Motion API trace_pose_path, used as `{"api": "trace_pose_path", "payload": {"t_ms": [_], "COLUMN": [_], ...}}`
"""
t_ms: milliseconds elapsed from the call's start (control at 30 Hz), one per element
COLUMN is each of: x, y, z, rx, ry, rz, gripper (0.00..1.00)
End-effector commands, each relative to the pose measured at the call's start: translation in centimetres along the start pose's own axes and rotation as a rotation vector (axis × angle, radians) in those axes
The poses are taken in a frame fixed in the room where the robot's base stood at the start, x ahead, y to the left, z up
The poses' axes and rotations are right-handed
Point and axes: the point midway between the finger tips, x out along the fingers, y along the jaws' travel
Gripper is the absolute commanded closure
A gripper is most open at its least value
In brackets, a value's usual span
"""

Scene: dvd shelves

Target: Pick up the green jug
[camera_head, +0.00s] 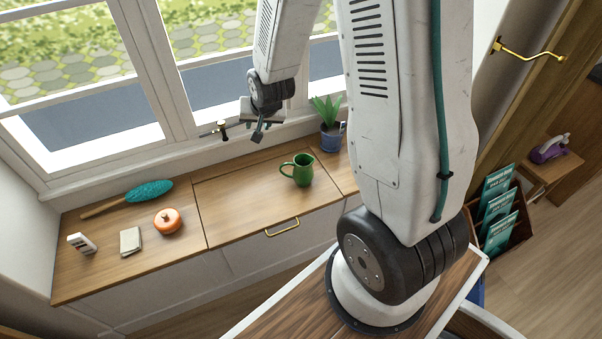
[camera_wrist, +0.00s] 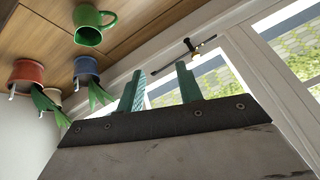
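The green jug (camera_head: 302,170) stands upright on the wooden counter below the window, its handle pointing left in the head view. It also shows at the top left of the wrist view (camera_wrist: 90,36), with its opening visible. My gripper (camera_head: 258,132) is above the back of the counter near the window, up and to the left of the jug in the head view. In the wrist view its two green fingers (camera_wrist: 160,82) are apart with nothing between them. The gripper is clear of the jug.
A potted plant (camera_head: 330,138) in a blue pot stands behind and right of the jug. An orange round object (camera_head: 167,221), a teal duster (camera_head: 148,191), a folded cloth (camera_head: 130,241) and a small white object (camera_head: 81,244) lie left. The counter around the jug is clear.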

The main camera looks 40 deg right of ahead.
Motion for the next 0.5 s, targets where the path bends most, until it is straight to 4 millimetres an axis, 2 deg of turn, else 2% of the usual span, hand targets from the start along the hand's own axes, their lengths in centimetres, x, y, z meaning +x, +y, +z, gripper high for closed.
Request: {"api": "trace_pose_path", "payload": {"t_ms": [33,200,400,500], "x": [2.7,9.8,16.4,18.5], "y": [1.0,3.9,7.8,9.5], "z": [0.5,1.6,4.6,6.2], "rx": [0.035,0.154,0.28,0.328], "ry": [0.015,0.117,0.233,0.281], "rz": [0.003,-0.013,-0.037,-0.049], "gripper": [0.64,0.64,0.64,0.64]}}
